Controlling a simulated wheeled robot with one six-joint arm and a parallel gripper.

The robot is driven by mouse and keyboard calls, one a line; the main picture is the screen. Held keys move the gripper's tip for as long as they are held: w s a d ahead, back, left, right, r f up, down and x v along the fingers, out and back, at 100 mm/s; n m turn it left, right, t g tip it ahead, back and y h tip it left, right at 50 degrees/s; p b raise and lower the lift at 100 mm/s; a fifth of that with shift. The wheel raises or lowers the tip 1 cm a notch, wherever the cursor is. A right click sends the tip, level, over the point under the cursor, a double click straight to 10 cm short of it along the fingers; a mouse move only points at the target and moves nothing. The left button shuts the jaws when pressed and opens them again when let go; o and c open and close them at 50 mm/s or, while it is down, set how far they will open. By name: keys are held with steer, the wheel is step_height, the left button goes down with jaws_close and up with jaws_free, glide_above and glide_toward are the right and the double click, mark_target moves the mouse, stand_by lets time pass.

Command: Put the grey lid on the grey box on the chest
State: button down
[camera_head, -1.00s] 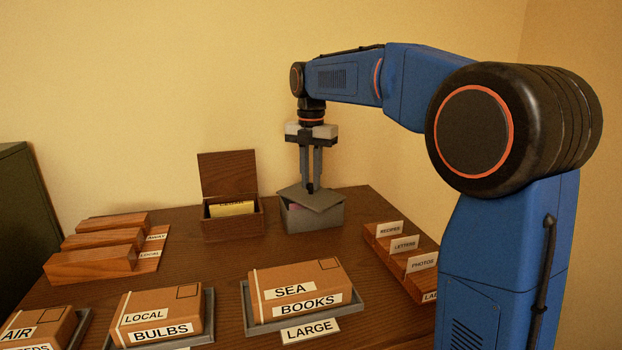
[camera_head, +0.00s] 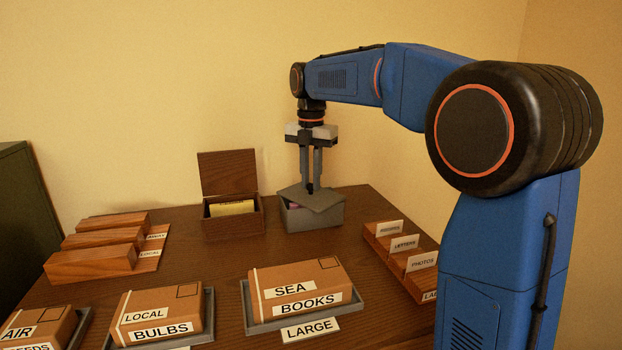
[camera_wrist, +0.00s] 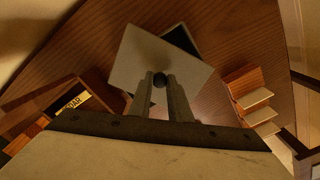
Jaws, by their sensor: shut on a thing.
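The grey lid (camera_head: 313,196) lies over the top of the grey box (camera_head: 314,217), turned askew to its rim. A corner of the box's open inside, with something pinkish in it, shows at the left. My gripper (camera_head: 310,190) points straight down and is shut on the lid's dark round knob. The wrist view shows the lid (camera_wrist: 150,58) between the camera and the box, with the knob (camera_wrist: 159,80) between my fingertips. A dark strip of the box (camera_wrist: 181,38) shows past the lid's edge. Whether the lid touches the rim I cannot tell.
An open wooden card box (camera_head: 233,223) with a yellow card stands just left of the grey box. A wooden sorter with labelled cards (camera_head: 403,262) is at the right. Parcels in trays, such as SEA BOOKS (camera_head: 297,287), line the front. Bare wood (camera_head: 200,262) lies between.

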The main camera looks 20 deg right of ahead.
stand_by(0.4)
steer(key=c, duration=1.1)
jaws_free()
steer(key=shift+r, duration=0.15)
steer(key=shift+r, duration=3.35)
jaws_close()
steer(key=shift+f, duration=2.9)
